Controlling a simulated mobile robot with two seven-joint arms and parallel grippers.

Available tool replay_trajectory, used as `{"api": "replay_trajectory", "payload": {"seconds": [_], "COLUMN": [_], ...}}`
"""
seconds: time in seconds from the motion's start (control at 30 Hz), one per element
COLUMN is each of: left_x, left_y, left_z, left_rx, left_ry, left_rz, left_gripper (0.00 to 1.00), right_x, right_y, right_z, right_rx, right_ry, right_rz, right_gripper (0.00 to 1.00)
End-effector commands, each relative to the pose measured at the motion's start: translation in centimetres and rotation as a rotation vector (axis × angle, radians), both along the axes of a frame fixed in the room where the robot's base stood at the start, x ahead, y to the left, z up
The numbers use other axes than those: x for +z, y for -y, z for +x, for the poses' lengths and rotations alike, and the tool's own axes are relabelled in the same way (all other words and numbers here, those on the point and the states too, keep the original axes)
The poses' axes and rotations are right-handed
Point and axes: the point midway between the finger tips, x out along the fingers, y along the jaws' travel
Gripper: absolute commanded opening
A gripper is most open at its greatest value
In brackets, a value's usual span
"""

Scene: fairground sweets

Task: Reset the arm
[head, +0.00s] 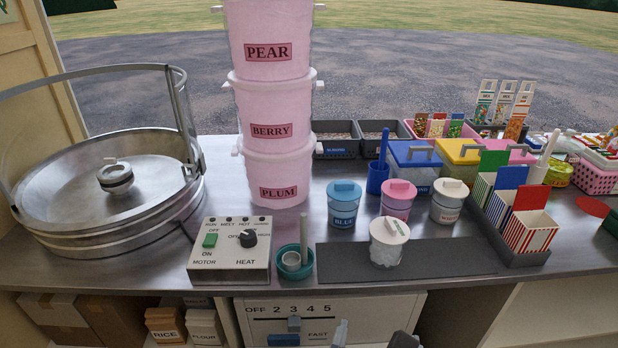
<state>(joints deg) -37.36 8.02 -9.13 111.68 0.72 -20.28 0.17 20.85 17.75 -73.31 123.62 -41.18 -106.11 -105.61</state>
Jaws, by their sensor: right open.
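My right gripper (372,338) shows only at the bottom edge, right of centre. Its two grey fingertips stand apart with nothing visible between them. The rest of the right arm is cut off by the frame. My left gripper and left arm do not show.
Boxes stand on the shelf below.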

Motion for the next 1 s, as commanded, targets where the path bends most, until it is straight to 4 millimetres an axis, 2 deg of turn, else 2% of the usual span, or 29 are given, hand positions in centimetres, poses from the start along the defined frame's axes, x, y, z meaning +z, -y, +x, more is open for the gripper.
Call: {"api": "replay_trajectory", "payload": {"seconds": [0.07, 0.1, 0.4, 0.5, 0.73, 0.87, 1.0], "left_x": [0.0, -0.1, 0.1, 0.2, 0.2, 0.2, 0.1], "left_y": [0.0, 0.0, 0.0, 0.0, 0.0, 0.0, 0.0], "left_z": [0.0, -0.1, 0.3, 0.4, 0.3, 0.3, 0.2], "left_rx": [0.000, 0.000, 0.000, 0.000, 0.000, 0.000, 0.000], "left_ry": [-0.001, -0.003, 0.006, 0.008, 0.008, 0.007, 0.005], "left_rz": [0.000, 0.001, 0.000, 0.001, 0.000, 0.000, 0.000], "left_gripper": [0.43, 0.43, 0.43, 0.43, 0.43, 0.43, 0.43], "right_x": [-0.2, -0.8, -2.9, -5.5, -11.3, -14.6, -17.3], "right_y": [0.5, 2.2, 11.8, 10.8, 10.6, 11.2, 12.6], "right_z": [0.1, 0.3, 1.0, 1.0, 0.3, -0.9, -2.4], "right_rx": [-0.006, -0.023, -0.111, -0.128, -0.261, -0.415, -0.629], "right_ry": [0.000, 0.001, -0.002, -0.031, -0.097, -0.132, -0.144], "right_rz": [-0.013, -0.057, -0.284, -0.063, 0.450, 0.804, 1.187], "right_gripper": [1.00, 1.00, 1.00, 1.00, 1.00, 1.00, 1.00]}}
